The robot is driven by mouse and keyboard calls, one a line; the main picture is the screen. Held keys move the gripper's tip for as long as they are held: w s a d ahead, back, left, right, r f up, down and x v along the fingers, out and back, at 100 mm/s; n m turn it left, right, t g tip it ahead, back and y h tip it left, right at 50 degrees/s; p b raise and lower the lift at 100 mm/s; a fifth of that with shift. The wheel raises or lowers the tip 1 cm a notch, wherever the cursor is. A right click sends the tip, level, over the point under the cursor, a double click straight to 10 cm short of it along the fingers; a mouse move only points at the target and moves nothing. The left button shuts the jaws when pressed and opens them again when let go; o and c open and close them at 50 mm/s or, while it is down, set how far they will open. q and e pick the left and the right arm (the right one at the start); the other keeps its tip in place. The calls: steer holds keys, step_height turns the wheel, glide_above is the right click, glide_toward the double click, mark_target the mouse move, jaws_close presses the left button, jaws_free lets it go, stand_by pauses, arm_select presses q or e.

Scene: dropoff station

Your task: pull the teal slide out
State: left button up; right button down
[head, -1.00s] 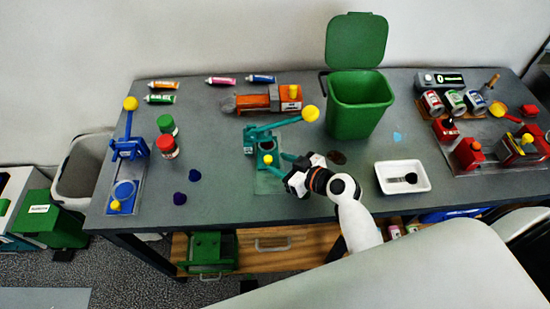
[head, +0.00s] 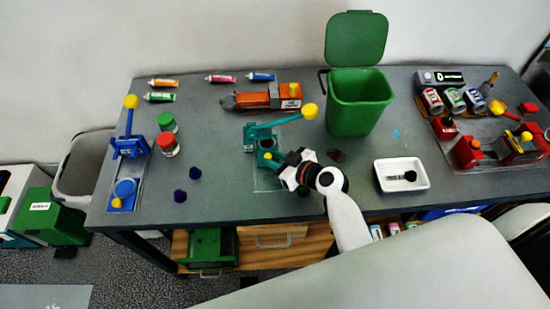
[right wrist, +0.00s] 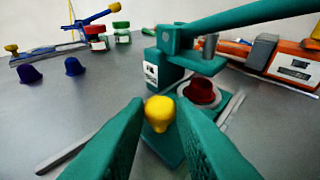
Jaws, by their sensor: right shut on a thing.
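The teal press (head: 250,138) stands on a clear plate in the middle of the table, its lever (head: 283,122) raised to the right and ending in a yellow ball. Its teal slide (right wrist: 170,145) has a yellow knob (right wrist: 160,112) at its front and a dark red piece (right wrist: 202,92) seated in a round cup behind it. My right gripper (head: 272,157) is at the front of the press; in the right wrist view its two teal fingers (right wrist: 160,122) are shut on the yellow knob. Part of the slide is hidden behind the fingers. My left gripper is not in view.
A blue press (head: 128,148) and red- and green-lidded jars (head: 168,145) are to the left, with two dark blue pieces (head: 194,173) between. An orange-grey device (head: 262,98) lies behind. A green bin (head: 357,105) and white tray (head: 402,186) are to the right.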

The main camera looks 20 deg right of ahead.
steer(key=s+a, duration=0.1)
steer(key=s, duration=0.4)
steer(key=s+a, duration=0.1)
steer(key=s, duration=0.2)
steer(key=shift+s+a, duration=0.25)
steer(key=shift+a, duration=0.05)
steer(key=shift+f, duration=0.1)
steer(key=c, duration=1.3)
jaws_free()
steer(key=shift+s, duration=0.1)
steer(key=shift+o, duration=0.2)
steer(key=b+v, duration=0.3)
steer(key=v, duration=0.9)
steer(key=shift+b, duration=0.35)
